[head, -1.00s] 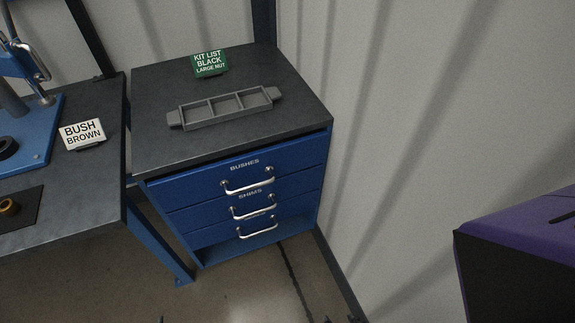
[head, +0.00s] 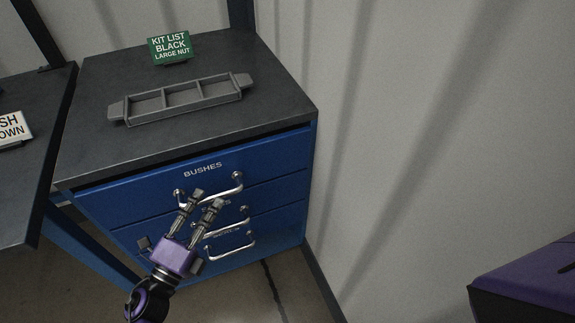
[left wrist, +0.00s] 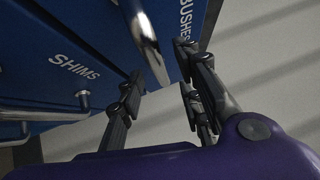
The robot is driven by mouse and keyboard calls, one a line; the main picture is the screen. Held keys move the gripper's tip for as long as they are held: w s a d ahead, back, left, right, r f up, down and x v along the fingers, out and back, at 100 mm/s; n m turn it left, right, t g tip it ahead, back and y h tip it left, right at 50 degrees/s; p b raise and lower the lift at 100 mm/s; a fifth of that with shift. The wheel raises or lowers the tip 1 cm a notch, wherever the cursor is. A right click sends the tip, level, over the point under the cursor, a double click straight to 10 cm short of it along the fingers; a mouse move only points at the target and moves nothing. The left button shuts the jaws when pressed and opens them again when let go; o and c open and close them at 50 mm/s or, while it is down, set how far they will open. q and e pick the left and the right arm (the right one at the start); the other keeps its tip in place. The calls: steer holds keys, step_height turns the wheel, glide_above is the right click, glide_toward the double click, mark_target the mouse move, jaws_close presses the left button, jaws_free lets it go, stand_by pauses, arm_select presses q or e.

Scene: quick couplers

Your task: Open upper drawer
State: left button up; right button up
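The upper drawer (head: 135,191), blue and labelled BUSHES, is shut at the top of the cabinet. Its silver bar handle (head: 228,191) crosses the drawer front. My left gripper (head: 207,198) is in front of this handle, its two fingers apart and pointing up toward it. In the left wrist view the handle (left wrist: 143,35) shows just beyond the gap between the open fingers (left wrist: 160,65). Nothing is held, and I cannot tell if a finger touches the bar. My right gripper is not in view.
Below are the SHIMS drawer (left wrist: 40,65) and a further drawer handle (head: 235,246). A grey divided tray (head: 182,101) and a green kit list sign (head: 170,47) stand on the cabinet top (head: 275,85). A wall rises close on the right. A workbench (head: 45,150) stands at the left.

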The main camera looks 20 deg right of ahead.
mark_target(213, 196)
arm_select(q)
steer(key=shift+x, duration=1.7)
steer(key=shift+c, duration=0.4)
jaws_close()
